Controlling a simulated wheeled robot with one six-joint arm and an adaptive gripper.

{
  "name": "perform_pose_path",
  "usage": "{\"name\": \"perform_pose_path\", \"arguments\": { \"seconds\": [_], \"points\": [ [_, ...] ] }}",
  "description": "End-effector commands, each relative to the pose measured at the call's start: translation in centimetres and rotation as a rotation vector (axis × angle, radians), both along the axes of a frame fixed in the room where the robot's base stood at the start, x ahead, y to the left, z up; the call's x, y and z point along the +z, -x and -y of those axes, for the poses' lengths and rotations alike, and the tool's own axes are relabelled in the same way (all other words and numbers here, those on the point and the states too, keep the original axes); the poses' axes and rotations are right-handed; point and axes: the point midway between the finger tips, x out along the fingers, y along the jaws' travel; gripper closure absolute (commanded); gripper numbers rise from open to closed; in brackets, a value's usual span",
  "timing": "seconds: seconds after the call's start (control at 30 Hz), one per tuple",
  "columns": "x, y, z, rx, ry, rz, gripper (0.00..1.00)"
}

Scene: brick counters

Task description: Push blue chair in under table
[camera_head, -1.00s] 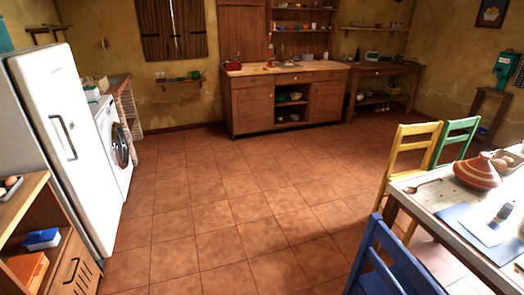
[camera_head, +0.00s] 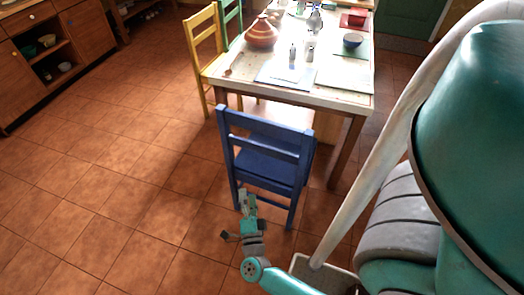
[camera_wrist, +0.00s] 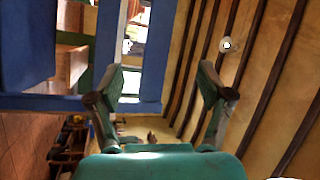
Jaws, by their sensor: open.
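The blue chair (camera_head: 268,158) stands upright at the near end of the table (camera_head: 300,93). Its slatted back faces me, and its seat points toward the table, with the chair standing mostly out from the near edge. My gripper (camera_head: 247,200) is low, just in front of the chair's back left leg in the head view; whether it touches cannot be told. In the wrist view my gripper (camera_wrist: 160,82) has its fingers spread apart with nothing between them. The blue chair's bars (camera_wrist: 45,102) fill the left of that view, close to the left finger.
A yellow chair (camera_head: 205,50) and a green chair (camera_head: 230,18) stand along the table's left side. A clay pot (camera_head: 261,33), a blue bowl (camera_head: 352,41) and papers lie on the table. The tiled floor (camera_head: 110,180) at left is clear. A wooden cabinet (camera_head: 52,50) stands at the far left.

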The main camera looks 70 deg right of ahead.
Motion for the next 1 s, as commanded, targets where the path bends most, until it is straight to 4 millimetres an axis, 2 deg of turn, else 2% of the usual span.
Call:
{"name": "perform_pose_path", "arguments": {
  "seconds": [0.03, 0.2, 0.4, 0.67, 0.77, 1.0],
  "points": [
    [-0.7, -1.2, 1.6, -0.062, -0.040, 0.046, 0.21],
    [-3.2, -3.3, 6.1, -0.264, -0.171, 0.174, 0.21],
    [-5.1, -4.8, 9.0, -0.426, -0.273, 0.260, 0.21],
    [-5.8, -5.1, 10.7, -0.487, -0.308, 0.287, 0.21],
    [-5.8, -5.1, 12.1, -0.489, -0.308, 0.288, 0.21],
    [-5.7, -5.1, 17.1, -0.489, -0.307, 0.289, 0.21]
  ]
}}
